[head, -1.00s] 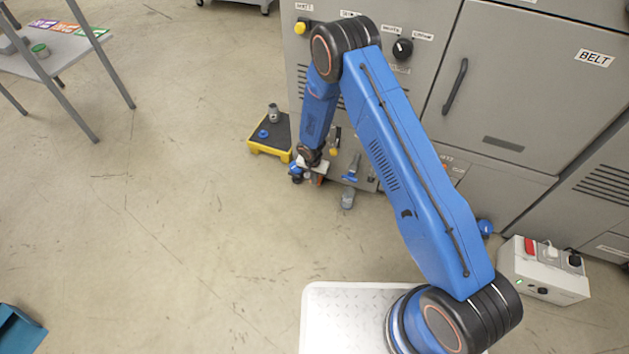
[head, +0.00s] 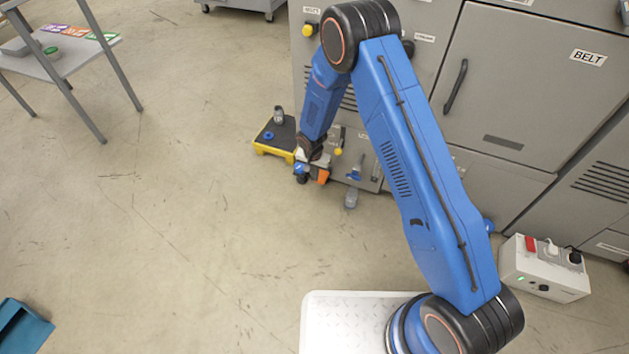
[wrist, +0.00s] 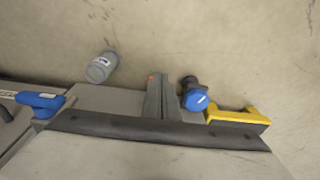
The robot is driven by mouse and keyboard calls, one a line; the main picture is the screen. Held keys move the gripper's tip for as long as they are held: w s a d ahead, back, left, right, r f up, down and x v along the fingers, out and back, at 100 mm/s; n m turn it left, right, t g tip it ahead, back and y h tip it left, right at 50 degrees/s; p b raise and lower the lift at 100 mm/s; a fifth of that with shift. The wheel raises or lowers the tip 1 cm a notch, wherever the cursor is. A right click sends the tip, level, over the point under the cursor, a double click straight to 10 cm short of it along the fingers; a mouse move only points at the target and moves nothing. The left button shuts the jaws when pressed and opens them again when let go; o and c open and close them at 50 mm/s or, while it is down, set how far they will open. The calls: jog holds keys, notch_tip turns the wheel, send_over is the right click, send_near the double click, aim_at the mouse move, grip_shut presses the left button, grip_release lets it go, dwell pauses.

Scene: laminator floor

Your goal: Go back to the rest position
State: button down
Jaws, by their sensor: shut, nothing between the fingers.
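My gripper (head: 312,160) hangs low in front of the grey machine, beside the black-topped yellow platform. In the wrist view its grey fingers (wrist: 160,88) are together with nothing between them. My blue arm stretches out from the base and bends down at a high elbow. A blue-capped dark fitting (head: 300,172) and an orange part (head: 323,176) show just below the gripper; whether it touches them is unclear in the head view. In the wrist view the blue cap (wrist: 195,98) is to the right of the fingers, apart from them.
The grey machine (head: 505,85) fills the back right. A yellow platform (head: 272,153) holds a small bottle and a blue ring. A grey cup (head: 351,198) lies on the floor. A switch box (head: 543,270) stands at right, a table (head: 75,55) at far left. Left-hand floor is open.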

jog(key=shift+s+a+r, duration=0.1)
jog(key=shift+s+r, duration=0.15)
jog(key=shift+r, duration=0.15)
jog(key=d+r+t, duration=0.1)
jog(key=d+r, duration=0.4)
jog(key=r, duration=0.6)
jog(key=d+r, duration=0.5)
jog(key=r, duration=0.6)
jog(key=s+d+r+n, duration=0.1)
jog(key=s+d+r, duration=0.35)
jog(key=r, duration=0.35)
jog(key=s+d+r, duration=0.4)
jog(key=d+r, duration=0.1)
jog(key=r, duration=0.4)
jog(key=s+d+r+n+t, duration=0.1)
jog(key=s+d+r, duration=0.35)
jog(key=s, duration=0.25)
jog(key=s+d+r, duration=0.4)
jog(key=s+r, duration=0.2)
jog(key=s, duration=0.2)
jog(key=s+d+r+n+t, duration=0.1)
jog(key=s+d+r+n, duration=0.1)
jog(key=s, duration=1.5)
jog(key=shift+s+d+r, duration=0.25)
jog(key=shift+d+r, duration=0.15)
jog(key=shift+d, duration=0.3)
